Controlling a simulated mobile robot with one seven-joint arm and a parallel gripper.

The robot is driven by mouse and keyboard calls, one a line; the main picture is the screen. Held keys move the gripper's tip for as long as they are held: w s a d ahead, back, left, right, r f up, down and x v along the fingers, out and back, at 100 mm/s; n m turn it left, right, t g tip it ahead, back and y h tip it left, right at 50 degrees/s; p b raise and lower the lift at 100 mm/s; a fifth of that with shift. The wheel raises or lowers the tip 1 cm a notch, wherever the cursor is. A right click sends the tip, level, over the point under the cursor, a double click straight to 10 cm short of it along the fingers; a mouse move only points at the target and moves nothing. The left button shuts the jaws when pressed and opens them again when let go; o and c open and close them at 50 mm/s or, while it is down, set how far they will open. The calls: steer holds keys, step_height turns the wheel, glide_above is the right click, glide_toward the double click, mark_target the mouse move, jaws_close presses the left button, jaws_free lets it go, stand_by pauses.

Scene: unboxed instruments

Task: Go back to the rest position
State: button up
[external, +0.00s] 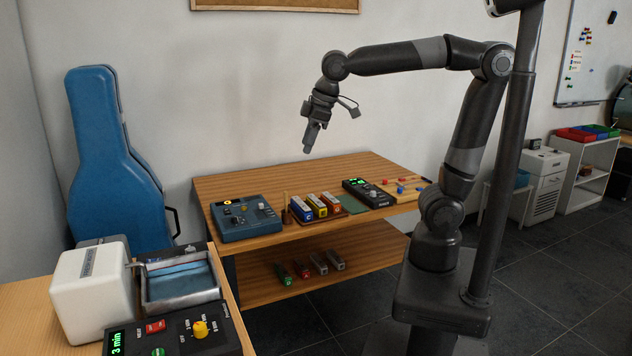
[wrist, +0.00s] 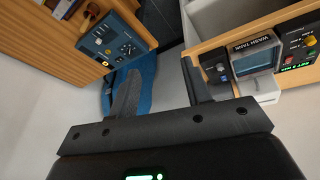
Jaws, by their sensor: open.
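The shelf table (external: 220,187) carries a blue control box (external: 245,218), several coloured blocks and a black device (external: 368,193). Lower left, another table holds a white box (external: 92,290), a metal tank (external: 180,283) and a timer panel (external: 180,340). A blue instrument case (external: 115,160) leans against the wall.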

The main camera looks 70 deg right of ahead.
steer(key=s+d+f+m, duration=0.2)
steer(key=s+d+f, duration=0.2)
steer(key=s+d, duration=0.2)
steer(key=s+d+f+m+t, duration=0.1)
steer(key=s+d+f+m, duration=0.2)
steer(key=s+d, duration=0.3)
steer(key=shift+s+f+t+h, duration=0.25)
steer(key=shift+f+t+h, duration=0.05)
steer(key=shift+f, duration=0.15)
